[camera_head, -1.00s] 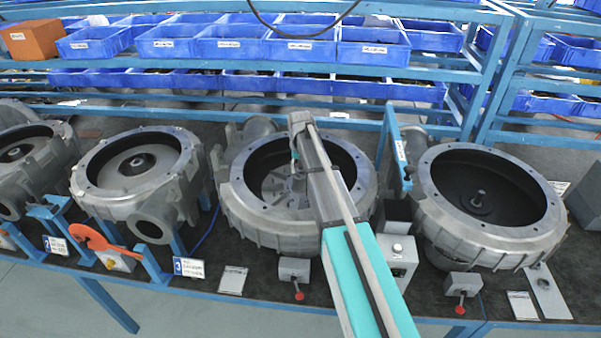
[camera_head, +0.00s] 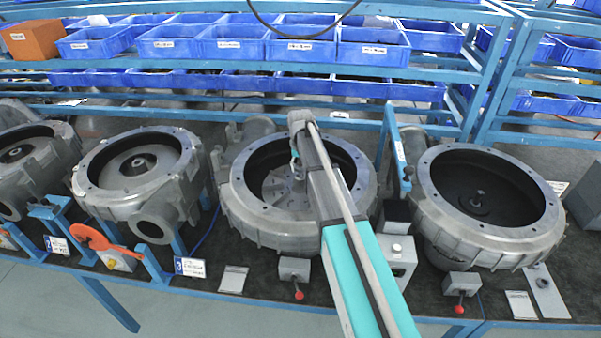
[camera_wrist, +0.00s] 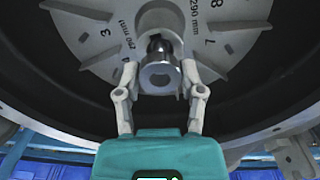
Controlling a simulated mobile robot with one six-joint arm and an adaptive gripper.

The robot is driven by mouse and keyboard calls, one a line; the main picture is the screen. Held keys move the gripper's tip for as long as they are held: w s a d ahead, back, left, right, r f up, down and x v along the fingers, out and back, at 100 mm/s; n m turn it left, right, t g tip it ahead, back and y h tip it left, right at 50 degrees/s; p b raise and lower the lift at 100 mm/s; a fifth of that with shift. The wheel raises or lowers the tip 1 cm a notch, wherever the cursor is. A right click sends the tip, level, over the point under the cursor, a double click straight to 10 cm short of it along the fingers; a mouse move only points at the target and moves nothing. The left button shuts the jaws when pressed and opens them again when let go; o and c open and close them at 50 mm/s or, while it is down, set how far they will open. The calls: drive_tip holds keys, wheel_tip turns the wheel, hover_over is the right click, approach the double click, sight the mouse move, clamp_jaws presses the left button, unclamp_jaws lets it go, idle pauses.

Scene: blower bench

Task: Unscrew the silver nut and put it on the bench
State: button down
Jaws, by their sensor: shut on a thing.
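The silver nut (camera_wrist: 159,80) shows in the wrist view as a short bright cylinder with a round hole in its end face. It is between the two fingers of my gripper (camera_wrist: 160,70), which are shut on it. A dark rounded shaft end (camera_wrist: 160,46) shows right beside the nut, in line with the hub. I cannot tell whether the nut is still threaded on it. Behind is the grey bladed impeller (camera_wrist: 105,38) with printed numbers. In the head view the impeller (camera_head: 274,186) lies inside the second blower housing from the right (camera_head: 240,205); my arm hides the nut there.
The black bench (camera_head: 225,255) has a narrow free front strip with labels and small grey switch boxes (camera_head: 294,269). Another open housing (camera_head: 435,205) stands at right, more (camera_head: 90,200) at left. A blue post (camera_head: 394,150) stands close to my arm. Blue bins fill the shelves behind.

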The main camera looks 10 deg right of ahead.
drive_tip(key=shift+r+p, duration=1.05)
drive_tip(key=shift+r, duration=0.15)
drive_tip(key=shift+s+f, duration=0.1)
